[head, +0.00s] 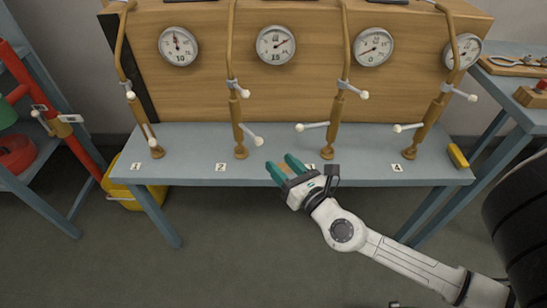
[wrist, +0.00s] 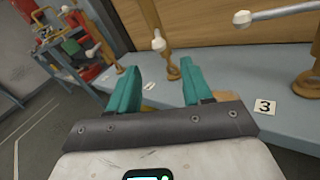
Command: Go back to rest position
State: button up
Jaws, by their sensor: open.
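My gripper (head: 285,170), with two teal fingers, is open over the front edge of the blue-grey bench (head: 190,175), between the second and third brass pipes. Nothing shows between the fingers. In the wrist view the two fingers (wrist: 158,85) stand apart, with the bench and the foot of a brass pipe beyond them. My white arm reaches in from the lower right in the head view. The number 3 label (wrist: 265,107) is plain to the right of the fingers in the wrist view and mostly hidden by my gripper in the head view.
A wooden panel (head: 215,95) with round gauges (head: 276,45) stands behind several brass pipes with white-tipped levers (head: 312,126). A yellow block (head: 458,156) lies at the bench's right end. A yellow container (head: 150,198) is under the left end. Floor before the bench (head: 230,260) is clear.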

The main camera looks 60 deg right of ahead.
dwell(0.3)
jog(key=s+d+m+g+h, duration=0.55)
jog(key=m+g, duration=0.25)
jog(key=m, duration=1)
notch_tip(320, 180, down, 6)
jog(key=s+a+m+g+y, duration=0.2)
jog(key=s+m+g+y, duration=0.1)
jog(key=m, duration=0.3)
jog(key=s+a+f+m+g+y, duration=0.25)
jog(key=a+f+y, duration=0.2)
jog(key=a, duration=0.45)
jog(key=s+a+f+m+g+y, duration=0.1)
jog(key=a+f+m+g+y, duration=0.25)
jog(key=a, duration=0.55)
notch_tip(320, 180, up, 13)
jog(key=t+y+p, duration=0.1)
jog(key=y+p, duration=0.1)
jog(key=p, duration=1.1)
jog(key=shift+n+t, duration=0.3)
jog(key=shift+n, duration=0.1)
jog(key=shift+w+d, duration=0.1)
jog(key=shift+d, duration=0.05)
